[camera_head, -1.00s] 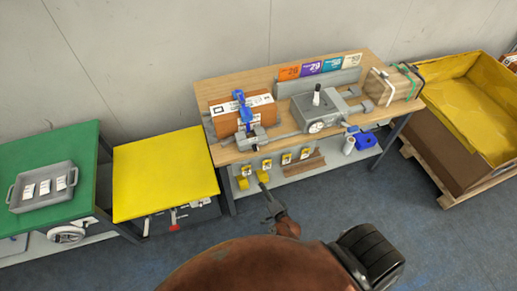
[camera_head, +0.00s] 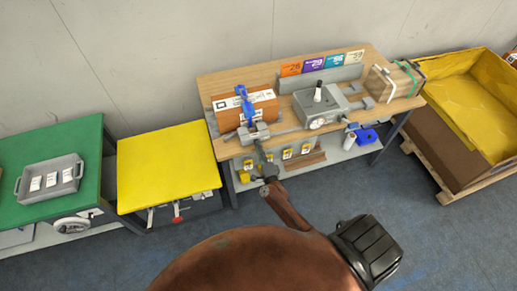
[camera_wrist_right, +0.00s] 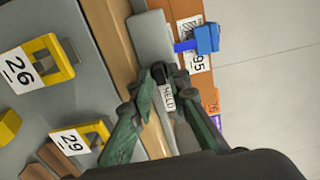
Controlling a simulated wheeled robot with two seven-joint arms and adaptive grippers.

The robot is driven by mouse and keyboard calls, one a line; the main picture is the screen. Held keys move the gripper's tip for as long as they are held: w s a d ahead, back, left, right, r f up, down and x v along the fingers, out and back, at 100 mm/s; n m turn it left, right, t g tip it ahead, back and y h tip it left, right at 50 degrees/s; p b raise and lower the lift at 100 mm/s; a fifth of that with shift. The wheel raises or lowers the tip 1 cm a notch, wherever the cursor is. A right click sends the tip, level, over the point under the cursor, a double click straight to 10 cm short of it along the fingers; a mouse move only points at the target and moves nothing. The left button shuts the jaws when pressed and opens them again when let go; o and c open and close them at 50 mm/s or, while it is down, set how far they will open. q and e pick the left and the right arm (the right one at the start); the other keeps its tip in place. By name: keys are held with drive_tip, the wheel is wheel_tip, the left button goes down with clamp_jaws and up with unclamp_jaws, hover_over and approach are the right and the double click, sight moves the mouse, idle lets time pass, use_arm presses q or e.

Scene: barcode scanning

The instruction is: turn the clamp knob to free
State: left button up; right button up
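A blue clamp (camera_head: 243,101) stands over a brown box (camera_head: 262,108) with white labels on the bench. A grey block (camera_head: 254,132) sits at the bench's front edge below it. My right gripper (camera_head: 262,160) is just in front of this block, small in the head view. In the right wrist view my right gripper (camera_wrist_right: 160,80) has its dark green fingers apart, either side of a dark knob (camera_wrist_right: 159,72) by the grey block (camera_wrist_right: 152,38). A small tag with partly readable letters (camera_wrist_right: 169,98) lies between the fingers. Firm contact cannot be told. My left gripper is out of view.
A grey machine with a dial (camera_head: 318,107) stands right of the clamp, with a wooden crate (camera_head: 393,81) beyond. Yellow numbered holders (camera_wrist_right: 35,65) hang along the bench front. A yellow table (camera_head: 168,165) stands to the left. A yellow-lined bin (camera_head: 468,95) stands to the right.

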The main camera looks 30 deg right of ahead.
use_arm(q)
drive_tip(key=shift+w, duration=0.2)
use_arm(e)
drive_tip(key=shift+c, duration=0.4)
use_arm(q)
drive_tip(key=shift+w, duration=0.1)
use_arm(e)
clamp_jaws()
drive_tip(key=shift+a, duration=0.1)
use_arm(q)
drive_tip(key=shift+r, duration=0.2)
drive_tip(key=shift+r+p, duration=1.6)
drive_tip(key=shift+p, duration=0.2)
use_arm(e)
drive_tip(key=shift+f+n, duration=0.1)
drive_tip(key=shift+n, duration=8.8)
